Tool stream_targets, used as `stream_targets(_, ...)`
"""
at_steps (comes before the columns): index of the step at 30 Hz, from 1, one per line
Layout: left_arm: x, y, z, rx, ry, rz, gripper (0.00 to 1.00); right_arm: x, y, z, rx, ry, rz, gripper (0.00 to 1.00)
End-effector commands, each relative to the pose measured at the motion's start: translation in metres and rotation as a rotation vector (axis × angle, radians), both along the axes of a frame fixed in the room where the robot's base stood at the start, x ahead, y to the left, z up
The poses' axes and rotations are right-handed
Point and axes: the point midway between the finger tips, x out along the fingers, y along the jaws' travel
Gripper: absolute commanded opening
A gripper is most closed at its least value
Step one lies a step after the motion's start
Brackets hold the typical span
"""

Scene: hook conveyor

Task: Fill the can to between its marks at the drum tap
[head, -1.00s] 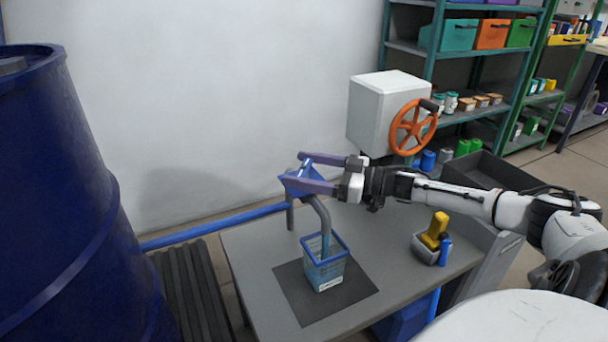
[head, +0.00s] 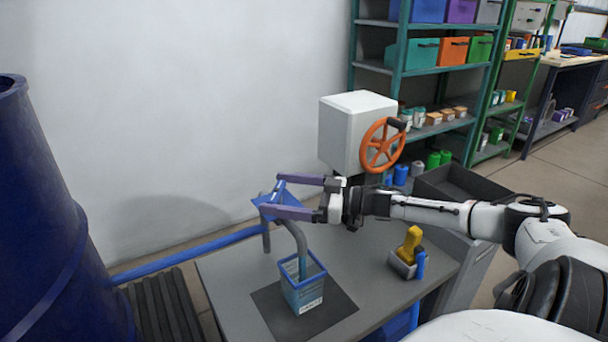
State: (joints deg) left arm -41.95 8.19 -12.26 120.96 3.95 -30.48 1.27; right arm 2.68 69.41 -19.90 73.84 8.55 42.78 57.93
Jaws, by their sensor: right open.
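The can (head: 303,294) is a clear, square-sided container with a blue rim and a pale label. It stands upright on a dark mat on the grey table, under the tap's bent grey spout (head: 296,238). A bluish stream runs from the spout into the can. The liquid level and the marks are too small to read. The tap's blue handle (head: 268,209) sits above the spout. My right gripper (head: 272,194) is open, its two purple fingers on either side of the handle; contact cannot be told. My left gripper is out of view.
The blue drum (head: 45,220) stands at left, with a blue pipe (head: 190,254) running to the tap. A white box with an orange handwheel (head: 381,146) stands behind my right arm. A grey holder with a yellow-handled item (head: 409,245) sits on the table's right side.

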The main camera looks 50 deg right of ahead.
Motion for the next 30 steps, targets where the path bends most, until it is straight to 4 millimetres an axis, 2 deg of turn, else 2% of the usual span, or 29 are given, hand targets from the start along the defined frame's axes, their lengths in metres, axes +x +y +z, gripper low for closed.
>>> stream_targets(9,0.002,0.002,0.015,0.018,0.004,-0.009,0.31,-0.045,-0.025,0.002,-0.003,0.007,0.000,0.97)
stream_targets(15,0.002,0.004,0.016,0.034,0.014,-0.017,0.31,-0.068,-0.038,0.002,-0.002,0.003,0.000,0.97)
stream_targets(21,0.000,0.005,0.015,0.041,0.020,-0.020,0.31,-0.077,-0.043,0.002,-0.001,0.000,0.000,0.97)
stream_targets(30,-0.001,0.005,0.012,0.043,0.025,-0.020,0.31,-0.078,-0.044,0.001,-0.002,-0.001,0.000,0.97)
